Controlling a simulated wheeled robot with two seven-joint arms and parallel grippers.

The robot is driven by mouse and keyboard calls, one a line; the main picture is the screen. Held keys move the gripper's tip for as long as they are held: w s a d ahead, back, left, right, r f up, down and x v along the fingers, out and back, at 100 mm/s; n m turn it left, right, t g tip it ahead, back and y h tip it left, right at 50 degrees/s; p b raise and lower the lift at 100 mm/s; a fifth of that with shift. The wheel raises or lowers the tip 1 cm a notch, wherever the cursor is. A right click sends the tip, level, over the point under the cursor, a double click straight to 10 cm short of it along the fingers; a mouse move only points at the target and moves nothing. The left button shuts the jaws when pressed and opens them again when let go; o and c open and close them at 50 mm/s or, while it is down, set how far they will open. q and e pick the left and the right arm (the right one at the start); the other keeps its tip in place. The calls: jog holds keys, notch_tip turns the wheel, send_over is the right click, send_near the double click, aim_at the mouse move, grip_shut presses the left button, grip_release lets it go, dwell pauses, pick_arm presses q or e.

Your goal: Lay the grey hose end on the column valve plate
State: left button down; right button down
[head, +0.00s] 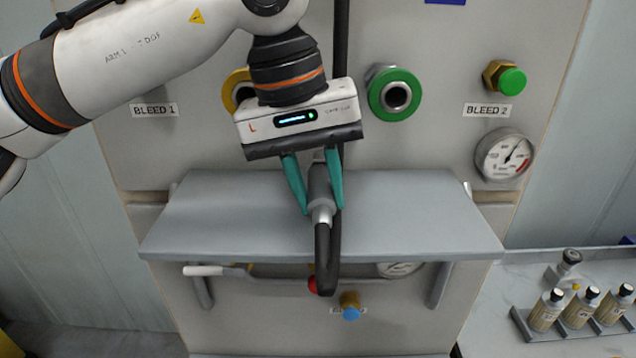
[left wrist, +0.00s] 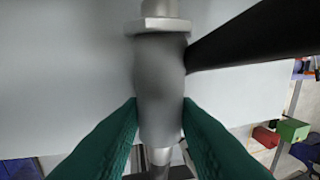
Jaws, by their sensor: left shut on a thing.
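The grey hose end (head: 320,187) is a dark grey sleeve with a metal collar and a black hose. My left gripper (head: 320,195) has its teal fingers closed on the sleeve, over the front part of a grey shelf-like plate (head: 420,210) on the column. The sleeve (left wrist: 159,85) is also between the teal fingers in the left wrist view, with the plate's pale surface (left wrist: 70,70) behind it. The black hose (head: 326,265) loops down over the plate's front edge. I cannot tell whether the hose end touches the plate. My right gripper is not in view.
Behind the plate, the panel carries a green ring fitting (head: 380,96), a yellow ring fitting (head: 236,90), a green-capped brass fitting (head: 512,79) and a gauge (head: 505,155). Bottles in a rack (head: 582,310) stand on a side table at right. Both sides of the plate are clear.

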pick_arm(q)
jog(key=shift+b+x, duration=0.65)
jog(key=shift+x, duration=0.15)
jog(key=c, duration=1.2)
grip_release()
jog(key=shift+a, duration=0.2)
jog(key=shift+c, duration=0.2)
jog(key=shift+o, duration=1)
jog(key=shift+d, duration=0.15)
jog(key=shift+f, duration=0.1)
jog(key=b+v, duration=0.3)
jog(key=v, duration=0.9)
